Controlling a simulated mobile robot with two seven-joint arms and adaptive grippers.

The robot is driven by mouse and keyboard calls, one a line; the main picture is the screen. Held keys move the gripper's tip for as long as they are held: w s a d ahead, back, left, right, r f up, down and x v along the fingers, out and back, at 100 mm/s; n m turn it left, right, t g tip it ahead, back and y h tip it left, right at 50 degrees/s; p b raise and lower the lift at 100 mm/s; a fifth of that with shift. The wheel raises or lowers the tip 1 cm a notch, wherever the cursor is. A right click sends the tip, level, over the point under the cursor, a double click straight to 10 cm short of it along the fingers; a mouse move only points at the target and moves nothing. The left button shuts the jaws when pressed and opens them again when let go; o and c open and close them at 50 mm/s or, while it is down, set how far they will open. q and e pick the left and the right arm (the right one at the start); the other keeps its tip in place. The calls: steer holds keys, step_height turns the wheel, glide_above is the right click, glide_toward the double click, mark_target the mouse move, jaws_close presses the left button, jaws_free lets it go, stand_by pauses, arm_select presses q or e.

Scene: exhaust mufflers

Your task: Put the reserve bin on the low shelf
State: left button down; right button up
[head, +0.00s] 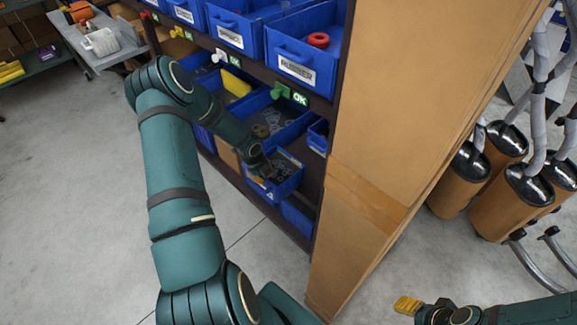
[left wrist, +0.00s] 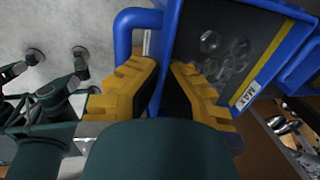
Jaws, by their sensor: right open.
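A blue bin (head: 288,180) with grey metal nuts inside is at the front of the lower rack, and I take it for the reserve bin. The low shelf is partly hidden behind the bin and arm. My right gripper (head: 408,305) is open at the bottom right, away from the rack.
Another blue bin (head: 298,217) sits low in the rack, just below. Several blue bins fill the rows above, one with a red ring (head: 318,40). A tall cardboard-brown panel (head: 395,130) borders the rack on the right. Bare floor (head: 70,200) lies to the left.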

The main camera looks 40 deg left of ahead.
arm_select(q)
steer(key=b, duration=0.2)
glide_above(287, 175)
steer(key=a, duration=0.1)
steer(key=shift+w, duration=0.3)
steer(key=shift+f, duration=1.7)
steer(key=shift+f+b, duration=0.1)
steer(key=shift+b, duration=0.2)
steer(key=c, duration=1.1)
jaws_free()
steer(key=shift+c, duration=0.2)
